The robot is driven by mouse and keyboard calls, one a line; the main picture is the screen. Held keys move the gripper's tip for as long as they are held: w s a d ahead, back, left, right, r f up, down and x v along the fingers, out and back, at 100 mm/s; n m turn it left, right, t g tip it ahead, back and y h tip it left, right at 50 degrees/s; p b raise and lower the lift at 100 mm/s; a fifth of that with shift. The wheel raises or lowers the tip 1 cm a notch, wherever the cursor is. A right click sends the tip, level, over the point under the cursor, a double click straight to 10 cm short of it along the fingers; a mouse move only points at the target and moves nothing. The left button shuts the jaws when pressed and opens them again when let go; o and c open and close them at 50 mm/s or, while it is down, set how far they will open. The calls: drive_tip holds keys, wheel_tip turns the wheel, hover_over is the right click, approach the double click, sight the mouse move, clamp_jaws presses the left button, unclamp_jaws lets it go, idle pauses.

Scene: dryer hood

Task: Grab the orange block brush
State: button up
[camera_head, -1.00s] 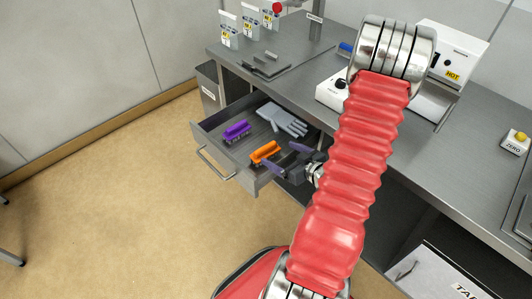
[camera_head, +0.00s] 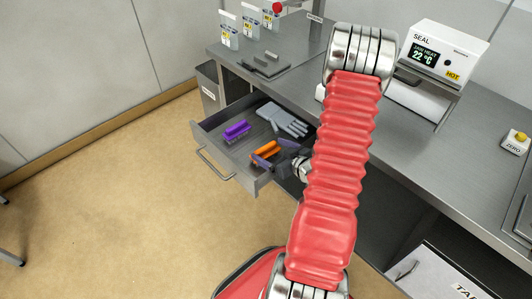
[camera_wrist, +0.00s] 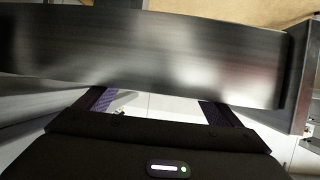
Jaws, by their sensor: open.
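The orange block brush (camera_head: 266,147) lies in the open drawer (camera_head: 222,163), toward its right side. My gripper (camera_head: 274,153) is open beside the brush, its two purple-tipped fingers around the brush's right end in the head view. I cannot tell whether they touch it. In the wrist view my gripper (camera_wrist: 160,105) shows two spread fingers, with a broad grey metal surface (camera_wrist: 150,55) across the picture in front of them. The brush is not visible in the wrist view.
In the drawer, a purple brush (camera_head: 237,131) lies left of the orange one and a grey glove (camera_head: 283,119) lies behind. The drawer walls and workbench edge (camera_head: 290,95) are close to my arm. A sealer box (camera_head: 437,52) stands on the bench.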

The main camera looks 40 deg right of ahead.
drive_tip(key=shift+w+f, duration=0.2)
drive_tip(key=shift+w, duration=0.3)
drive_tip(key=c, duration=0.9)
drive_tip(key=shift+r, duration=0.15)
drive_tip(key=shift+r, duration=4.85)
